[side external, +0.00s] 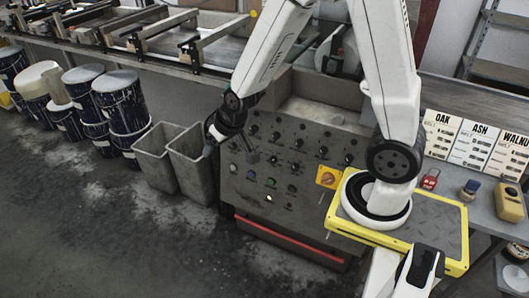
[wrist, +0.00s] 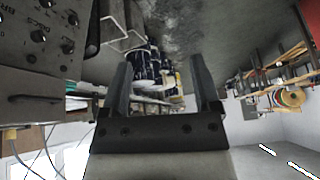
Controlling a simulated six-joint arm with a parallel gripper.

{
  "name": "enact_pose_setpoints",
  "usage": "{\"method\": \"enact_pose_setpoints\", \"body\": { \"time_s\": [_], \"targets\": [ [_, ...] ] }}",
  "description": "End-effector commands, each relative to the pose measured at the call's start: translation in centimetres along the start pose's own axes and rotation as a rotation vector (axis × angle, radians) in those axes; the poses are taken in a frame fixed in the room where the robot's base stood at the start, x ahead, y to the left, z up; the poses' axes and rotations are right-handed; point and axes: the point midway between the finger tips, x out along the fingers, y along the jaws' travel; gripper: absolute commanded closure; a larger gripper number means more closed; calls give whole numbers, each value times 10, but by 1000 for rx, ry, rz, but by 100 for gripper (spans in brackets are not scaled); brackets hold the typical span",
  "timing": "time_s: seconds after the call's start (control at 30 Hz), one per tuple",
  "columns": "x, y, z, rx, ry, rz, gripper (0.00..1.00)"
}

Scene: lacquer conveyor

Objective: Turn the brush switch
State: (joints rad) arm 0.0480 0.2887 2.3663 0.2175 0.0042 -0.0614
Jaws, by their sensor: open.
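The grey control panel (side external: 240,188) carries several black knobs, coloured buttons and a lit lamp in the side external view. Its labels are too small to read there, so I cannot tell which knob is the brush switch. In the wrist view part of the panel (wrist: 25,60) shows at the upper left, turned sideways, with a few black knobs (wrist: 68,46). My gripper (side external: 230,151) is in front of the panel's upper left part, open and apparently empty. In the wrist view my gripper (wrist: 162,62) has its fingers spread, with nothing between them, and the panel lies left of them.
Two grey bins (side external: 155,160) stand left of the panel. Several dark drums (side external: 120,100) stand farther left. An orange rotary switch (side external: 327,178) sits at the panel's right. Sample cards (side external: 474,145) and small items stand on the right bench. The floor in front is clear.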

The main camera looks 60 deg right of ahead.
Motion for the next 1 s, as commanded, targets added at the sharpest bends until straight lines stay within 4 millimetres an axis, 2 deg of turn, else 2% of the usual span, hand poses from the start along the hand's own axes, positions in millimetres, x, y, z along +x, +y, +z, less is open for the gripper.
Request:
{"method": "enact_pose_setpoints", "body": {
  "time_s": [0.03,0.2,0.5,0.77,1.0],
  "targets": [
    [12,4,-8,26,27,10,21],
    [45,19,-38,114,142,55,21],
    [100,63,-72,251,336,194,21],
    [141,113,-78,347,486,370,21],
    [171,163,-64,410,605,574,21]
  ]
}}
